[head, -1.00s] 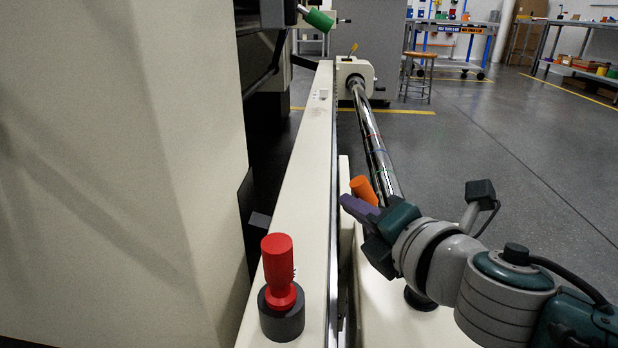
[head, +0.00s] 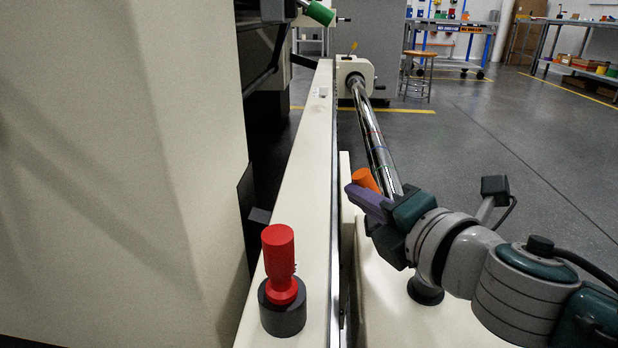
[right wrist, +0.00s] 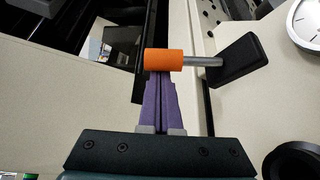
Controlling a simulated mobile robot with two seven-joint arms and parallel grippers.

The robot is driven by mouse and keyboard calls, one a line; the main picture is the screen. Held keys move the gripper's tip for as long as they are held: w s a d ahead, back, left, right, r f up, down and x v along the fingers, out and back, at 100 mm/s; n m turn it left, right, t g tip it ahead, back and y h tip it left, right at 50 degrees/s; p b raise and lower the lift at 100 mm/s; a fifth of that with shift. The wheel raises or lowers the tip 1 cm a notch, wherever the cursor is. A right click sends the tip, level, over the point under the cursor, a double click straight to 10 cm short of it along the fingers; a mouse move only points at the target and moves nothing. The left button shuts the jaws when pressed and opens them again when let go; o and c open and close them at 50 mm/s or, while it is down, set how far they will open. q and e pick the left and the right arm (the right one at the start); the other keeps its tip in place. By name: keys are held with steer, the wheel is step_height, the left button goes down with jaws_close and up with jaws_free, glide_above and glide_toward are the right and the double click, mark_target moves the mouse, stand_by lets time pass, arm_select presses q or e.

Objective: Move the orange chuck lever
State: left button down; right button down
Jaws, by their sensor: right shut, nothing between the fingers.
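The orange chuck lever (head: 365,179) shows just behind the purple fingers of my right gripper (head: 357,195) in the head view, which partly hide it. In the right wrist view the lever's orange grip (right wrist: 164,60) lies across the tips of my right gripper (right wrist: 160,75). A grey rod runs from the grip to a black arm (right wrist: 240,62) on the right. The fingers are shut together with nothing between them. The tips are at the grip; I cannot tell whether they touch it. My left gripper is not in view.
A red knob (head: 278,255) on a dark base stands on the cream rail (head: 305,180). A shiny bar (head: 372,130) runs behind the lever. A large cream housing (head: 120,170) fills the left. The grey floor (head: 500,140) on the right is open.

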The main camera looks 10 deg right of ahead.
steer(key=shift+d, duration=0.1)
steer(key=d+m+b, duration=0.1)
steer(key=b, duration=0.1)
steer(key=d+m+t+b, duration=0.1)
steer(key=b, duration=0.1)
steer(key=s+d+m+t+y+b, duration=0.1)
steer(key=m+b, duration=0.1)
steer(key=shift+r, duration=0.35)
steer(key=shift+s+d+r+m+t+b, duration=0.15)
steer(key=shift+d+m+t+b, duration=0.5)
steer(key=shift+m+b, duration=0.2)
steer(key=shift+s+d+r+m+t+b, duration=0.15)
steer(key=shift+d+m+t+b, duration=0.15)
steer(key=shift+d+m, duration=0.35)
steer(key=shift+s+d, duration=0.1)
steer(key=shift+d, duration=0.2)
steer(key=shift+s+d, duration=0.15)
steer(key=shift+d, duration=0.3)
steer(key=shift+f+y, duration=0.2)
steer(key=shift+y, duration=0.1)
